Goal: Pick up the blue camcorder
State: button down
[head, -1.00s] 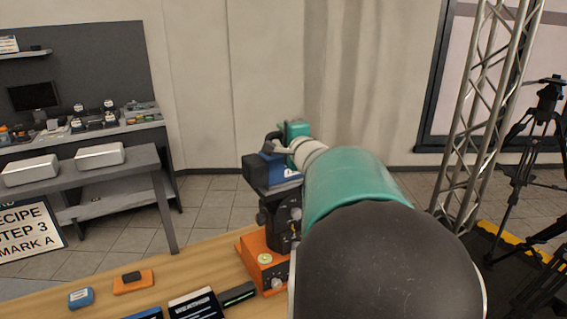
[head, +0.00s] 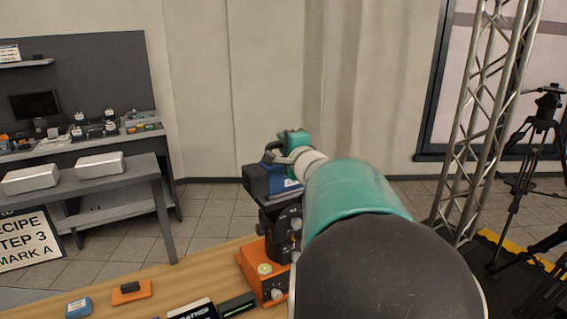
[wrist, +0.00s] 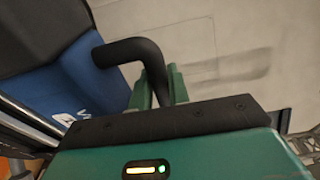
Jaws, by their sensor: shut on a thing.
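The blue camcorder (head: 266,180) has a black body and a black top handle. It is at the top of a dark stand with an orange base (head: 262,268). I cannot tell if it touches the stand's top. My gripper (head: 293,141) reaches it from the right and is shut on the handle. In the wrist view the camcorder's blue side (wrist: 98,85) fills the left. Its curved black handle (wrist: 132,50) runs down between the green fingers of my gripper (wrist: 160,88). My arm hides part of the stand.
The wooden table (head: 185,273) holds a small blue item (head: 78,307), an orange item (head: 132,291) and dark boxes at its front. A grey bench (head: 145,172) stands left. A metal truss (head: 478,130) and tripods (head: 530,150) stand right.

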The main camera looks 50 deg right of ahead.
jog(key=shift+r, duration=0.3)
